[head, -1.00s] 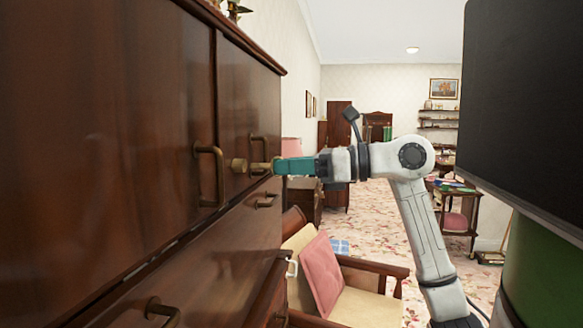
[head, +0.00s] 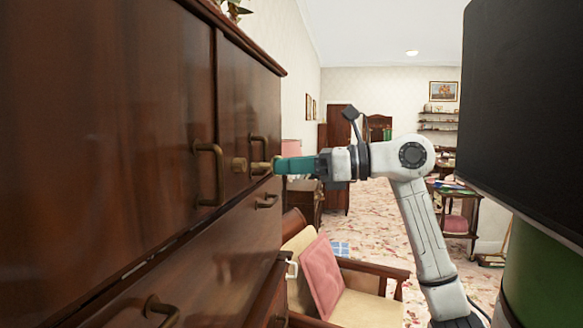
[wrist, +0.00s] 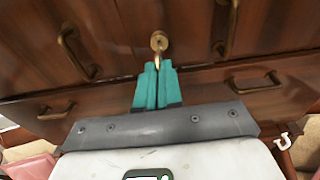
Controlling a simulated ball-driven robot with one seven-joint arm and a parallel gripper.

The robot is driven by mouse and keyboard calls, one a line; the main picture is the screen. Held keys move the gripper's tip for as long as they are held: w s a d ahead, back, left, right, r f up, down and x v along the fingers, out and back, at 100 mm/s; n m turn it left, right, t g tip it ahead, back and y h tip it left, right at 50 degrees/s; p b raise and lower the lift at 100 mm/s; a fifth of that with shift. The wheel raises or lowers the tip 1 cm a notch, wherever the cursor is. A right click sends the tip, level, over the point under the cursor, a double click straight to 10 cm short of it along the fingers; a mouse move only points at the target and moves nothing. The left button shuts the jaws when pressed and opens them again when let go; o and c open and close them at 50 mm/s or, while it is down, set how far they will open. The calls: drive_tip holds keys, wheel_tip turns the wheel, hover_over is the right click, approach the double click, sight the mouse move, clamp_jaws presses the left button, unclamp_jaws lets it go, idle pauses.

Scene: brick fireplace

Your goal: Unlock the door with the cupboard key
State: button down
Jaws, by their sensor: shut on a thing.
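The dark wooden cupboard door (head: 243,100) is shut, with a brass handle (head: 258,150) on it; the handle also shows in the wrist view (wrist: 229,25). A brass lock fitting (head: 240,164) sticks out near the door's lower edge, and the wrist view shows it straight ahead of the fingers (wrist: 159,41). My gripper (head: 278,165), with teal fingers, is shut on the brass cupboard key (wrist: 157,60). The key points at the fitting and appears to meet it. How deep it sits cannot be told. Its held end is hidden between the fingers.
A second cupboard door (head: 110,120) with its own brass handle (head: 210,175) is at the left. Drawers with handles (head: 266,201) lie below. A wooden armchair with a pink cushion (head: 325,278) stands under my arm. Patterned floor (head: 385,222) lies open behind the armchair.

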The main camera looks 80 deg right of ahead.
sight(268, 166)
drive_tip(key=shift+w+a+b, duration=0.1)
drive_tip(key=shift+w+b, duration=0.25)
drive_tip(key=shift+w, duration=1.15)
idle(0.8)
